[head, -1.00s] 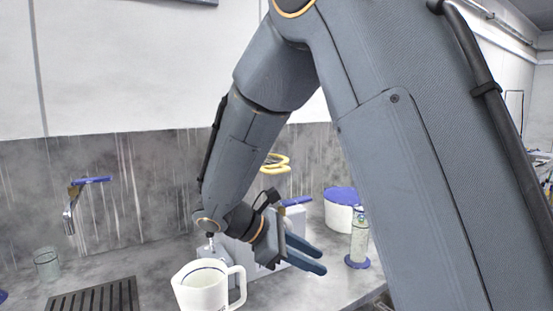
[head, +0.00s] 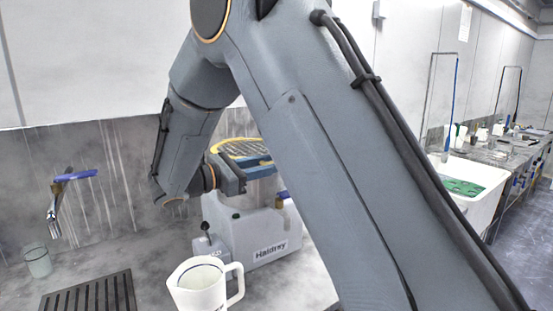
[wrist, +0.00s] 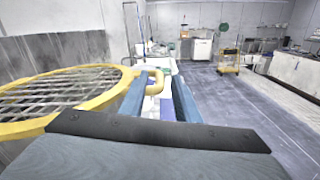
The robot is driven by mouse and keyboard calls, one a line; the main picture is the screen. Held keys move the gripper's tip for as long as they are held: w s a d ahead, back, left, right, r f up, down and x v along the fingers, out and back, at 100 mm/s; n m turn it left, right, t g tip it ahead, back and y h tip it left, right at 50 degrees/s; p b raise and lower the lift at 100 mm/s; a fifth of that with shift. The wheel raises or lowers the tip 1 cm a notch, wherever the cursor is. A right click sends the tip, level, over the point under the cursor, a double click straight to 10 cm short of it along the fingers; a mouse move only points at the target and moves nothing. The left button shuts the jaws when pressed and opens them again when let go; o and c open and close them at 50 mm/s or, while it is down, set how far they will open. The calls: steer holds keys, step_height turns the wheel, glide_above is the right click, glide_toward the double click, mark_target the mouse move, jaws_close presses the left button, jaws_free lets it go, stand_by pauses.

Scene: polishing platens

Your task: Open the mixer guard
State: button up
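The mixer (head: 255,232) is a pale grey machine with "Haldrey" on its front, standing on the bench behind the white jug. Its guard (head: 238,148) is a yellow ring with a wire mesh, lying roughly level on top. My arm partly hides the mixer's right side. In the wrist view the guard (wrist: 112,76) fills the left side, and its yellow loop handle (wrist: 156,78) is between my finger ends. My gripper (head: 258,172) is at the guard's front edge. In the wrist view my gripper (wrist: 160,84) is open, with a gap between its fingers; contact with the handle is unclear.
A white jug (head: 200,290) stands close in front of the mixer. A dark drain grate (head: 90,295), a clear beaker (head: 37,262) and a blue-handled tap (head: 72,178) are at left. A white sink (head: 465,195) is at right. Floor beyond is open.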

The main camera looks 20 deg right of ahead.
steer(key=shift+p+x, duration=0.3)
steer(key=shift+x, duration=0.95)
jaws_close()
